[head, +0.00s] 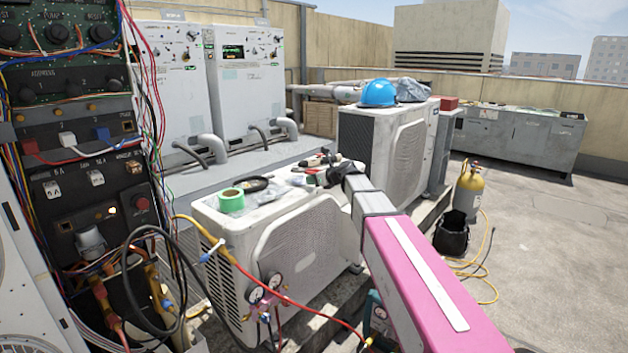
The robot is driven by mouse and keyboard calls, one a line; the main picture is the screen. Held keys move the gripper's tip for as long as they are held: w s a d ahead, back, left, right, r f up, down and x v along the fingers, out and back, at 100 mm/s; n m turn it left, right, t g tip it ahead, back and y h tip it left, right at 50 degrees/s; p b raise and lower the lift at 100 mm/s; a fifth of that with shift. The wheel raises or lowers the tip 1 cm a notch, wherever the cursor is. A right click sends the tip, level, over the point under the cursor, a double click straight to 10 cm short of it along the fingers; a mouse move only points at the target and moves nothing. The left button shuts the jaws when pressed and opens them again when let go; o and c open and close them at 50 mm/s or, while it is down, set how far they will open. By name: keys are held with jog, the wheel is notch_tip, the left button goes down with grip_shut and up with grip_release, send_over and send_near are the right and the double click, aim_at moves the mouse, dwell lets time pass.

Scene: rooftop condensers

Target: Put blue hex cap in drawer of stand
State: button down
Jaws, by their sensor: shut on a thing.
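My gripper (326,178) is over the top of the near white condenser (300,250), at its far right end. It is dark, small in the picture and seen from behind my pink arm. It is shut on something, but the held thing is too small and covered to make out. I cannot pick out a blue hex cap for certain. I cannot identify a stand with a drawer either.
Green tape (231,200), a black ring-shaped item (253,184) and hand tools lie on the near condenser. A blue helmet (379,93) sits on the condenser behind. Hoses and wires crowd the left.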

jog(key=shift+f, duration=0.55)
jog(key=c, duration=0.9)
grip_release()
jog(key=shift+o, duration=0.2)
jog(key=shift+r, duration=0.1)
